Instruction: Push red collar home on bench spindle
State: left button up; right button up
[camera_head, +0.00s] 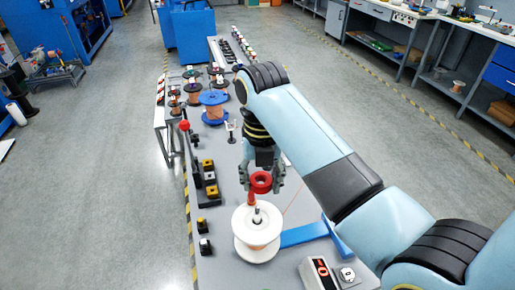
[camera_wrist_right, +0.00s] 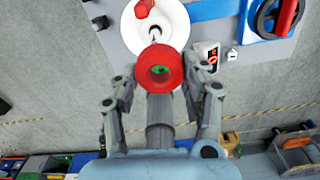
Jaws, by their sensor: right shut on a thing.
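My right gripper (camera_head: 262,178) comes down from above, its two fingers on either side of the red collar (camera_head: 261,187). It is shut on the collar. In the wrist view the collar (camera_wrist_right: 165,87) shows as a red ring between the fingers, with a dark and green centre. Below it a white spool (camera_head: 243,243) with copper-coloured winding sits on the bench; the spindle (camera_head: 257,217) stands up through its middle. The collar is above the spindle tip, apart from the spool. In the wrist view the spindle (camera_wrist_right: 154,36) shows just beyond the collar. My left gripper is not in view.
A small red part (camera_head: 250,199) stands by the spool's far rim. A blue bracket (camera_head: 305,233) and a grey box with a red mark (camera_head: 318,274) are to the right. Black-and-yellow blocks (camera_head: 209,178) and a blue-flanged spool (camera_head: 214,98) are farther back along the narrow bench.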

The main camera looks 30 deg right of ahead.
aim_at(258, 209)
jog(key=shift+n, duration=0.3)
jog(key=shift+a+f, duration=0.25)
jog(key=shift+f, duration=1.25)
jog(key=shift+a+f, duration=0.2)
jog(key=shift+f, duration=1.3)
jog(key=shift+f, duration=0.35)
jog(key=shift+f, duration=1.3)
jog(key=shift+f, duration=0.15)
jog(key=shift+f+b, duration=0.45)
jog(key=shift+f, duration=0.9)
